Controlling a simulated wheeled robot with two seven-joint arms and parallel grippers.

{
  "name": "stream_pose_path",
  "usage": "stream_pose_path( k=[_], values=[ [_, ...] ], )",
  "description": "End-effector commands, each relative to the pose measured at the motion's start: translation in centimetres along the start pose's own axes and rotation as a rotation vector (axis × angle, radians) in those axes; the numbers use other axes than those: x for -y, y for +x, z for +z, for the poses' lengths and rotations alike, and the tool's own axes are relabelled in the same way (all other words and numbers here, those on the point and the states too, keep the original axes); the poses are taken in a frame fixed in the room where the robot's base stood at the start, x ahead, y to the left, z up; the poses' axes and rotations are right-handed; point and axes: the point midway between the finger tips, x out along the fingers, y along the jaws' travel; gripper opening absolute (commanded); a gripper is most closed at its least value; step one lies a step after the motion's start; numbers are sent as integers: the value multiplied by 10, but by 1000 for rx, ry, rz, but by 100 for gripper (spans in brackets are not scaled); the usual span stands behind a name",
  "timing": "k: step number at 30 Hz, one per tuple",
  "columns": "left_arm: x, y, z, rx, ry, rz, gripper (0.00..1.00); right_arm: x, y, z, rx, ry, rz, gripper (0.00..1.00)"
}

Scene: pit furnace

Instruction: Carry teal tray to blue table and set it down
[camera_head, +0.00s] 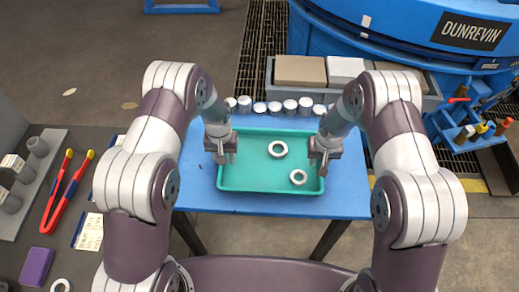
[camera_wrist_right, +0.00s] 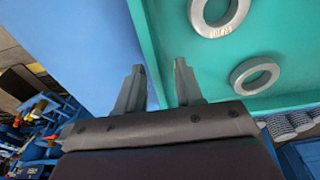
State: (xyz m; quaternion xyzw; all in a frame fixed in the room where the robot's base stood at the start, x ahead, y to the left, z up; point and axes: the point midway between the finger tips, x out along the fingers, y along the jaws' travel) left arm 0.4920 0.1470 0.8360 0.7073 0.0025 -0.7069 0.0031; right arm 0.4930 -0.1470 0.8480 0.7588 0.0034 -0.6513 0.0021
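The teal tray (camera_head: 258,178) is a shallow rectangle that appears to rest on the blue table (camera_head: 345,200). Two grey rings, one toward the back (camera_head: 278,143) and one toward the front right (camera_head: 291,177), lie flat in it. My left gripper (camera_head: 226,160) is at the tray's left rim, fingers apart. My right gripper (camera_head: 319,165) is at its right rim. In the right wrist view, my right gripper's fingers (camera_wrist_right: 159,75) are open, one on each side of the tray's edge (camera_wrist_right: 152,50). The exact contact of the left fingers with the rim is hidden.
Several small white-topped cylinders (camera_head: 275,106) stand in a row behind the tray. Behind them is a grey bin (camera_head: 433,103) with blocks. A blue furnace marked DUNREVIN (camera_head: 420,45) stands at back right. A dark bench with red tongs (camera_head: 62,195) is at left.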

Motion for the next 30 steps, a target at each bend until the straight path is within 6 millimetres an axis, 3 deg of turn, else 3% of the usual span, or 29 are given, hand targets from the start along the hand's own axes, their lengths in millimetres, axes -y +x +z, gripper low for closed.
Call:
stream_pose_path(
  k=[5,12,15,20,23,30],
  values=[
    [0,-26,-1,-4,0,0,41,-1,0,0,2,0,1,36],
    [0,-90,-1,-6,0,1,41,-1,0,1,2,0,1,36],
    [0,-107,0,-3,0,1,41,-1,0,1,2,0,1,36],
    [0,-120,0,-1,0,0,41,-1,-4,0,2,0,1,36],
    [0,-120,0,-1,0,0,41,-1,-19,0,-1,0,1,36],
    [0,-120,0,-1,0,0,41,-1,-79,0,-2,-1,1,36]
  ],
)
